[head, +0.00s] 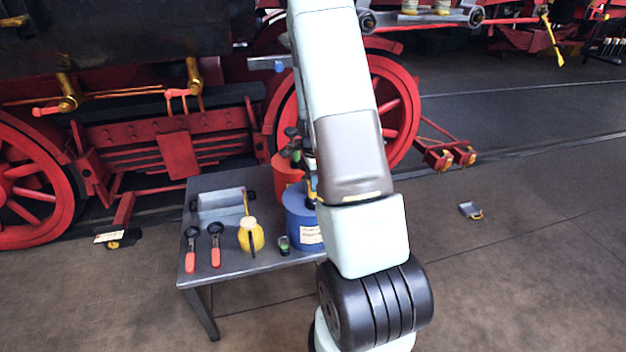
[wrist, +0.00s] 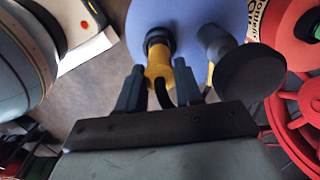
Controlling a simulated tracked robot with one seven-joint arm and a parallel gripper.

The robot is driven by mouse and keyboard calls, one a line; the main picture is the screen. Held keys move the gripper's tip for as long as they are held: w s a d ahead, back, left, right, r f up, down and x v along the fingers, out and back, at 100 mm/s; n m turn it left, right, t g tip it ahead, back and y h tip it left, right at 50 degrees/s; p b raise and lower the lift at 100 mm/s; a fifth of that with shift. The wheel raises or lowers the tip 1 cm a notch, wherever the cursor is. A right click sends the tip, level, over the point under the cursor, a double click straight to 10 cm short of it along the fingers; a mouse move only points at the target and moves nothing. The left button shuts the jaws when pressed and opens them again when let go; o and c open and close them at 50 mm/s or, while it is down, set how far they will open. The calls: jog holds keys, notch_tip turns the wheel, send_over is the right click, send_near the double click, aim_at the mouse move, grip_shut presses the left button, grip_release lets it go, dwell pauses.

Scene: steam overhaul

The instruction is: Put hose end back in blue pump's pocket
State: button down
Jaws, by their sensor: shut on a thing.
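The blue pump (head: 299,212) is a blue drum with a pale label on the bench, partly hidden by my arm in the head view. Its blue top fills the upper middle of the wrist view (wrist: 190,17). My gripper (wrist: 160,88) is shut on the yellow hose end (wrist: 158,71), which has a black hose bending below it. The hose end's dark tip or collar (wrist: 158,40) lies against the view of the blue top; I cannot tell whether it is in the pocket. A dark round pump knob (wrist: 250,80) stands just right of the fingers. My arm hides the gripper in the head view.
A red drum (head: 286,180) stands behind the blue pump. The bench (head: 220,272) also bears a grey tray (head: 221,199), a yellow oil can (head: 251,237), two red-handled tools (head: 203,248) and a small dark-green item (head: 284,245). The red locomotive wheel (head: 395,108) is close behind.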

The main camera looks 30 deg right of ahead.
jog(key=shift+f, duration=0.8)
jog(key=c, duration=0.7)
grip_release()
jog(key=shift+o, duration=0.2)
